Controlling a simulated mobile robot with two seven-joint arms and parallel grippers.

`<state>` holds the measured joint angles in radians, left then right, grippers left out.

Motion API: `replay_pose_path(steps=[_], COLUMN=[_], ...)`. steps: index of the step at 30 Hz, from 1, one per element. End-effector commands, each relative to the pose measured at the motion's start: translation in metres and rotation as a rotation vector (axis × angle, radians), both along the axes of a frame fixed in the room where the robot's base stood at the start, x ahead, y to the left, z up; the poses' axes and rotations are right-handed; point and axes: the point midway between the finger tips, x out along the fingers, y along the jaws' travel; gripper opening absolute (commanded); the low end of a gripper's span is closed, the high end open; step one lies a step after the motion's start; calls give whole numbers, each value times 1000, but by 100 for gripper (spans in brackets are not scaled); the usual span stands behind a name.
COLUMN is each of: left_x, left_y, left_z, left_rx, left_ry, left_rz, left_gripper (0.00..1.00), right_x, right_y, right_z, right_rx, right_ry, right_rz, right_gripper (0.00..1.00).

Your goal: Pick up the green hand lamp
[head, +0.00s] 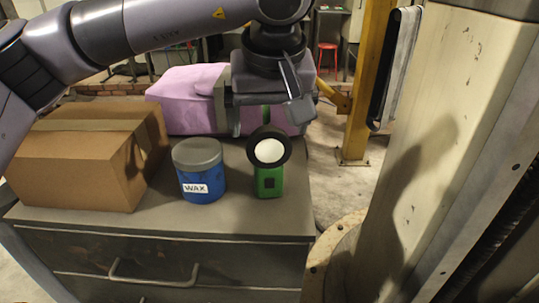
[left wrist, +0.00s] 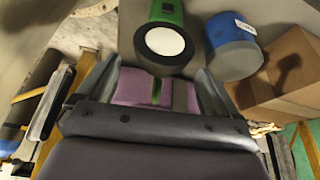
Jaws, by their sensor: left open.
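The green hand lamp (head: 269,182) stands upright on the grey drawer cabinet (head: 235,220), its round black head with a white lens facing me. In the left wrist view the lamp (left wrist: 165,14) shows at the top, just beyond the space between the fingers. My left gripper (head: 264,112) is open and empty, pointing down, above and seemingly a little behind the lamp head. Its fingers also show apart in the left wrist view (left wrist: 157,72). I see no contact with the lamp. My right gripper is not in view.
A blue wax tin (head: 200,172) with a grey lid stands close left of the lamp. A cardboard box (head: 75,165) is farther left. A pink block (head: 186,92) lies behind. A broad pale column (head: 425,140) rises on the right, with a yellow post (head: 366,90) behind.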

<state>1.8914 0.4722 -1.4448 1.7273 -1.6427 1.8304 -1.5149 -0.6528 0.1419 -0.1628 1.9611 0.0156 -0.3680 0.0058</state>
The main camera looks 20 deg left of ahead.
Motion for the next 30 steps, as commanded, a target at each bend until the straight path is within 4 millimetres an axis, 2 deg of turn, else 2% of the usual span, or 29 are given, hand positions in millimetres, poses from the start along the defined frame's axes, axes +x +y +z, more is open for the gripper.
replay_pose_path(steps=[7,16,17,21,23,30], left_x=[13,15,15,15,15,15], left_y=[7,8,8,8,8,8], left_z=[-34,-40,-40,-40,-40,-39], left_rx=[-1,-2,-2,-2,-2,-3], left_ry=[3,1,1,1,1,-1], left_rz=[0,-1,-1,-1,-1,0], left_gripper=[94,94,90,45,28,28], right_x=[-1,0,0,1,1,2], right_y=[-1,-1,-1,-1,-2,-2], right_z=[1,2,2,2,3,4], right_rx=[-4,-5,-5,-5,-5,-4], right_ry=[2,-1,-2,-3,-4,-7], right_rz=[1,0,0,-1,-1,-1], right_gripper=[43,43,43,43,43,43])
